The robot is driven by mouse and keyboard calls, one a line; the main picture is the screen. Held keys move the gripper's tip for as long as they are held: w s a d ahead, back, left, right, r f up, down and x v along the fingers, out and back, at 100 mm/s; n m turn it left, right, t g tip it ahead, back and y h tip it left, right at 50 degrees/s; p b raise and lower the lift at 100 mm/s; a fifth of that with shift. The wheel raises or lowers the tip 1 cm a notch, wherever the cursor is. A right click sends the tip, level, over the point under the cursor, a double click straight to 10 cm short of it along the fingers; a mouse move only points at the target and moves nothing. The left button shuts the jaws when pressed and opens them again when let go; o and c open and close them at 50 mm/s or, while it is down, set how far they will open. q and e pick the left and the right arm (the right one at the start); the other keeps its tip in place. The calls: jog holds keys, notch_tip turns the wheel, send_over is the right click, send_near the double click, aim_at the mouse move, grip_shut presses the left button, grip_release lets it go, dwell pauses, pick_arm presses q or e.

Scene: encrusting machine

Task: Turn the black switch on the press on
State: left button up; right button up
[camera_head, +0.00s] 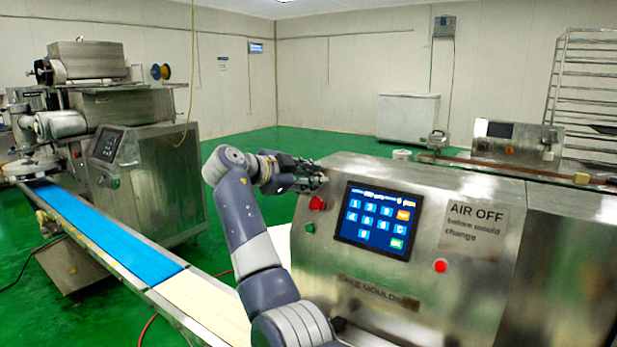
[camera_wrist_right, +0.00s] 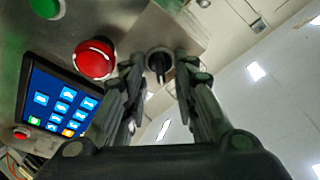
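The black switch (camera_wrist_right: 159,64) is a round knob with a narrow handle on the press's metal panel, seen in the right wrist view. In the head view my gripper hides it at the panel's upper left corner. The press (camera_head: 465,268) is the steel cabinet on the right. My right gripper (camera_head: 318,178) is at that corner. In the wrist view its two fingers (camera_wrist_right: 160,58) are apart, one on each side of the switch, with a visible gap to its handle. I cannot tell how close the tips are in depth. My left gripper is not in view.
A red emergency button (camera_head: 317,203) sits just below the gripper; it is close to one finger in the wrist view (camera_wrist_right: 94,59). A green button (camera_head: 310,228), a touchscreen (camera_head: 378,221) and another red button (camera_head: 440,266) share the panel. A blue conveyor belt (camera_head: 105,228) runs at left.

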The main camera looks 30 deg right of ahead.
jog(key=v, duration=1.2)
jog(key=shift+f, duration=0.1)
dwell(0.4)
